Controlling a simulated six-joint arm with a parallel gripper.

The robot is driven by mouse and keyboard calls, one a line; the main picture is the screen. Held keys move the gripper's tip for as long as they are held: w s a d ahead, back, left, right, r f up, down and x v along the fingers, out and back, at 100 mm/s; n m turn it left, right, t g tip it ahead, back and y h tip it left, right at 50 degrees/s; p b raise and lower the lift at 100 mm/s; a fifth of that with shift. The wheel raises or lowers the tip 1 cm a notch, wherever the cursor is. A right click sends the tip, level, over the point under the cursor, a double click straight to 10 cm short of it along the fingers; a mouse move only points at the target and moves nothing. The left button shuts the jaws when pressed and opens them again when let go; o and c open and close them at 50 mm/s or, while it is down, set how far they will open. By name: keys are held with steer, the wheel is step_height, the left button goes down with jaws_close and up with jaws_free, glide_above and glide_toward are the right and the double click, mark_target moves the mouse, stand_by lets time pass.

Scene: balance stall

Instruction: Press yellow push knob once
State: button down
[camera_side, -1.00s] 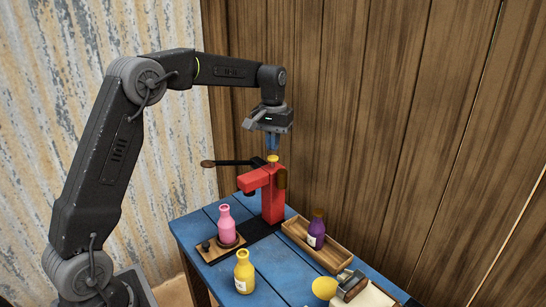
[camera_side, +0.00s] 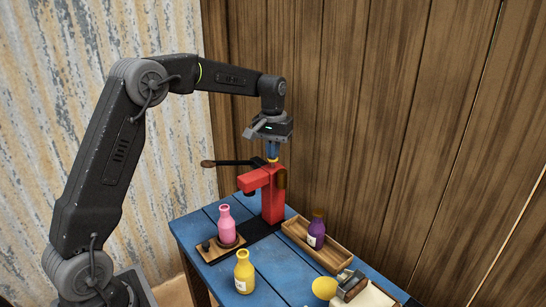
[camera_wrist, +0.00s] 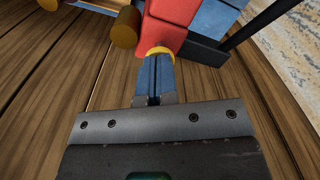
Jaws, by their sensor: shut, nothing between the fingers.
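The yellow push knob (camera_side: 273,160) sits on top of the red press (camera_side: 272,200) at the back of the blue table. It also shows in the wrist view (camera_wrist: 159,50), mostly hidden behind my fingertips. My gripper (camera_side: 272,153) is shut and empty, pointing down with its blue fingers right over the knob. In the wrist view the shut fingers (camera_wrist: 154,72) overlap the knob. The tips look to be at the knob's top; whether it is pushed down I cannot tell.
A black lever (camera_side: 235,162) sticks out left from the press. On the blue table (camera_side: 200,228) are a pink bottle (camera_side: 225,225), a yellow bottle (camera_side: 244,272), a wooden tray (camera_side: 300,236) with a purple bottle (camera_side: 316,234), and a yellow round thing (camera_side: 324,288). A plank wall stands close behind.

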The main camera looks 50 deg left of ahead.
steer(key=shift+f, duration=0.5)
steer(key=shift+r, duration=1.7)
